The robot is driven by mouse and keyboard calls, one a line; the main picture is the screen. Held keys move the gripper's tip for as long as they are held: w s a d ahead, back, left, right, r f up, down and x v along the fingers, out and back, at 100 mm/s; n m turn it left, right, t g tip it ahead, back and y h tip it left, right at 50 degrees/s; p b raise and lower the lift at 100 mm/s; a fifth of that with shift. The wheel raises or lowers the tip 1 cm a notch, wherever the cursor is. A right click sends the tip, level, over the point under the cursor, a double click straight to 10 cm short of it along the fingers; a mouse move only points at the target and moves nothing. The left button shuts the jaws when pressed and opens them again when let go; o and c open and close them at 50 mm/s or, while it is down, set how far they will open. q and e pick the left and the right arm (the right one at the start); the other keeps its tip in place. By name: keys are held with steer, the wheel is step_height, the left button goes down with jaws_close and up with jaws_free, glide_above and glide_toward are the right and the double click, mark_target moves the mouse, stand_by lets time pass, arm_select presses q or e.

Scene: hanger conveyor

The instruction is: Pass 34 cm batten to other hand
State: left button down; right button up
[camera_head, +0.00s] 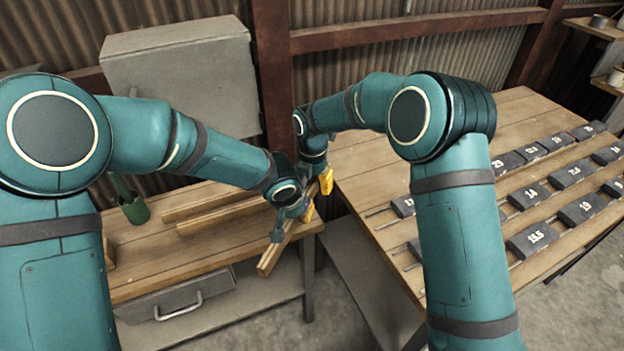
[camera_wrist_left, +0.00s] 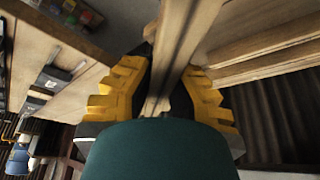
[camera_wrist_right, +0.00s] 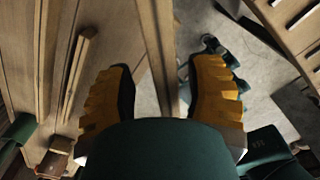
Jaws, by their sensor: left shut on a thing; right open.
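My left gripper (camera_head: 291,211) is shut on a wooden batten (camera_head: 270,260), which is held tilted over the front right corner of the workbench. In the left wrist view the batten (camera_wrist_left: 176,55) runs up between the yellow fingers (camera_wrist_left: 166,97). My right gripper (camera_head: 317,196) is close beside the left one, near the batten's upper part. In the right wrist view its open yellow fingers (camera_wrist_right: 160,95) stand apart, and the batten (camera_wrist_right: 152,45) passes between them. Whether either right finger touches it, I cannot tell. The arms hide part of the batten in the head view.
Two more battens (camera_head: 208,203) lie on the workbench (camera_head: 160,257), beside a green cup (camera_head: 136,211). A table (camera_head: 362,172) with several dark numbered blocks (camera_head: 533,238) stands right. A gap with floor separates bench and table. A grey box (camera_head: 180,75) is behind.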

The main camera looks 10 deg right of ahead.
jaws_close()
arm_select(q)
steer(key=c, duration=1)
jaws_free()
